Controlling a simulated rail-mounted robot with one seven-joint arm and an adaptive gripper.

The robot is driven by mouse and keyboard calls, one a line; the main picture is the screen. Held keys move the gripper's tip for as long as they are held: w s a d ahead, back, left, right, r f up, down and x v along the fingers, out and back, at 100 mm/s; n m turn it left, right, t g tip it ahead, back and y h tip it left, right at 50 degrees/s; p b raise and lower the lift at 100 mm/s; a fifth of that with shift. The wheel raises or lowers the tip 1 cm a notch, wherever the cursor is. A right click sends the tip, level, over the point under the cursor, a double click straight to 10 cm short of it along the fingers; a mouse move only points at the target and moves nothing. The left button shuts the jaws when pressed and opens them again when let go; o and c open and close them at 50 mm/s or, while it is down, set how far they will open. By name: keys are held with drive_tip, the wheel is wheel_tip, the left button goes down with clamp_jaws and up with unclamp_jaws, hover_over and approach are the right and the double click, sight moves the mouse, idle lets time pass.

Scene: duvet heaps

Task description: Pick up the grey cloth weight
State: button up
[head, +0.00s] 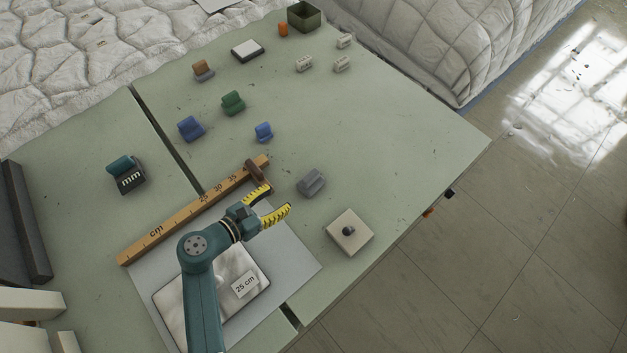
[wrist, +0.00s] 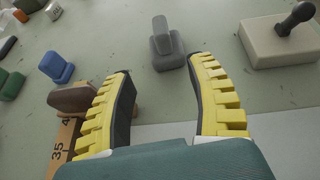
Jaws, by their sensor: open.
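The grey cloth weight (head: 311,182) stands on the green table, right of the end of the wooden ruler. In the wrist view the grey cloth weight (wrist: 166,46) is a block with an upright grip, just beyond the fingertips and between their lines. My gripper (head: 280,201) has yellow ribbed fingers. It is open and empty, to the left of and nearer than the grey weight in the head view. In the wrist view my gripper (wrist: 162,68) shows a wide gap with only table between the fingers. Nothing hides the grey weight.
A brown block (head: 256,172) lies by the end of the wooden ruler (head: 190,210). A pale square block with a dark knob (head: 349,233) sits right of the grey weight. Blue (head: 264,132) and green (head: 233,103) weights stand farther back.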

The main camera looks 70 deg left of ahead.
sight(310, 177)
drive_tip(key=b+x, duration=0.2)
drive_tip(key=x, duration=0.5)
drive_tip(key=shift+w+a+f, duration=0.1)
drive_tip(key=shift+w+f, duration=0.1)
drive_tip(key=shift+w, duration=0.1)
drive_tip(key=x, duration=0.2)
drive_tip(key=b+x, duration=0.1)
drive_tip(key=x, duration=0.1)
drive_tip(key=b+x, duration=0.1)
drive_tip(key=shift+w+r, duration=0.15)
drive_tip(key=shift+w, duration=0.4)
drive_tip(key=shift+s, duration=0.1)
clamp_jaws()
drive_tip(key=shift+r, duration=0.15)
